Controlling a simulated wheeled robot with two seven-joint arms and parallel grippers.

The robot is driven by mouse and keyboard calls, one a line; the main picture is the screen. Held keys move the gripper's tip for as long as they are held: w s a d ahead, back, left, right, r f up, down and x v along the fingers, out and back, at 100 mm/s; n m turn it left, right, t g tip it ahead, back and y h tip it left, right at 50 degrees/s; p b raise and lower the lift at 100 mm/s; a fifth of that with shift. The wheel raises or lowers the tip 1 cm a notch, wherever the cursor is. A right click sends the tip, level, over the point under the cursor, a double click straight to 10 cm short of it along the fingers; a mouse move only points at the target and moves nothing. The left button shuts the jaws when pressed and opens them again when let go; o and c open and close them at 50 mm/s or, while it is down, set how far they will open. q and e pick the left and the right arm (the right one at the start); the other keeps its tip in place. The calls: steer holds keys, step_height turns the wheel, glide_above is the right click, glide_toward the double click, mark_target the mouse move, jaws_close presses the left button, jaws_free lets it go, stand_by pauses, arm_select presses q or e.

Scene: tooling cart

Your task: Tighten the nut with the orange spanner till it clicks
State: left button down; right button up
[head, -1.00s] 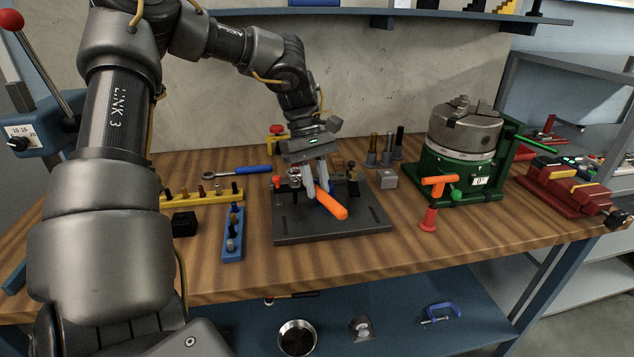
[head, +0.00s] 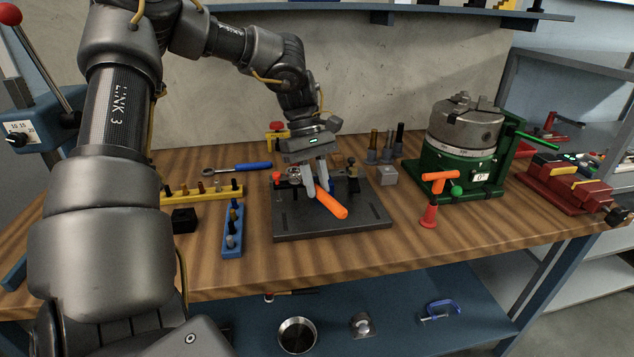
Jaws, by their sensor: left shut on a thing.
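The orange spanner (head: 331,205) is held low over the dark fixture plate (head: 335,226), its orange handle end pointing toward the front right. My left gripper (head: 317,190) is shut on the spanner, coming down from above. The spanner's head lies behind the fingers, near small fittings at the plate's back left. I cannot make out the nut clearly, nor whether the spanner's head sits on it. My right gripper is not in the head view.
A blue-handled ratchet (head: 238,168), a yellow bit rail (head: 203,193) and a blue bit rail (head: 233,230) lie left of the plate. A grey block (head: 386,176), an orange-and-red tool (head: 432,198) and a green-based chuck (head: 463,145) stand right. Bare wood runs along the front.

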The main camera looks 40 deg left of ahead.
arm_select(q)
steer(key=shift+f, duration=0.15)
steer(key=shift+f, duration=0.25)
steer(key=shift+f+b, duration=0.45)
steer(key=shift+b, duration=0.05)
stand_by(0.9)
